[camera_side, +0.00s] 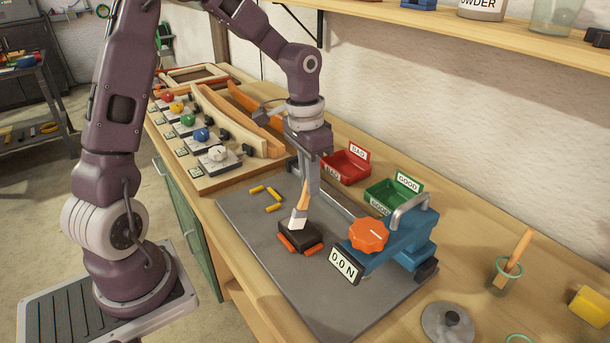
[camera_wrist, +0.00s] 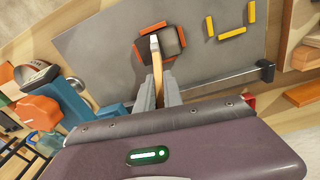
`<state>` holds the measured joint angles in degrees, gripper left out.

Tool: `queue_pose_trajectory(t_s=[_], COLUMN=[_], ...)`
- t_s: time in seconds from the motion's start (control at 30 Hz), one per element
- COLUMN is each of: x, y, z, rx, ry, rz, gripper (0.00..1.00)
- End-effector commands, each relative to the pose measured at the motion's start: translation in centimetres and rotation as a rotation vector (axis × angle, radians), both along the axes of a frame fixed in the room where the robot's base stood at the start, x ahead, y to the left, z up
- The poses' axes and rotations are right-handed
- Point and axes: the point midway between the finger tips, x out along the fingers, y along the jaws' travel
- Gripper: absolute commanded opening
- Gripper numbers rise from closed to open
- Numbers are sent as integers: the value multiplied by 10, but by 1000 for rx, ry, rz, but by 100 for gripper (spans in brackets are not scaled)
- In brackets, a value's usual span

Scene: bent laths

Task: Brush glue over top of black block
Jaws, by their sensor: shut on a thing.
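My gripper (camera_side: 308,186) is shut on the wooden handle of a brush (camera_side: 304,197), which points down, slightly tilted. The wrist view also shows my gripper (camera_wrist: 160,92) and the brush handle (camera_wrist: 158,70) between its fingers. The pale bristles (camera_side: 298,218) are at the top of the black block (camera_side: 302,236); I cannot tell whether they touch it. In the wrist view the bristles (camera_wrist: 154,42) overlap the left part of the block (camera_wrist: 171,43). The block lies on a grey mat (camera_side: 262,262) with orange strips (camera_side: 285,243) along its sides. No glue is clearly visible.
A blue clamp (camera_side: 400,240) with an orange knob (camera_side: 368,235) and a "0.0 N" display (camera_side: 345,264) stands right of the block. Yellow strips (camera_side: 273,208) lie to its left. Red (camera_side: 347,166) and green (camera_side: 388,194) bins stand behind. The mat's front is clear.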

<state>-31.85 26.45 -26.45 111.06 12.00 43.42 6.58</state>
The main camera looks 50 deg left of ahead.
Motion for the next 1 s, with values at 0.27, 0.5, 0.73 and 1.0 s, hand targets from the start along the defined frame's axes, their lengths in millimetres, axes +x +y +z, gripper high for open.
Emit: queue_pose_trajectory(t_s=[0.27, 0.5, 0.73, 1.0], x=[0, 0, 0, 0], y=[-31, -31, -4, 11], z=[-1, -1, 0, 1], rx=[0, 0, 0, 0], ry=[-1, 0, 0, 0], rz=[-3, 2, 3, 3], gripper=[0, 0, 0, 0])
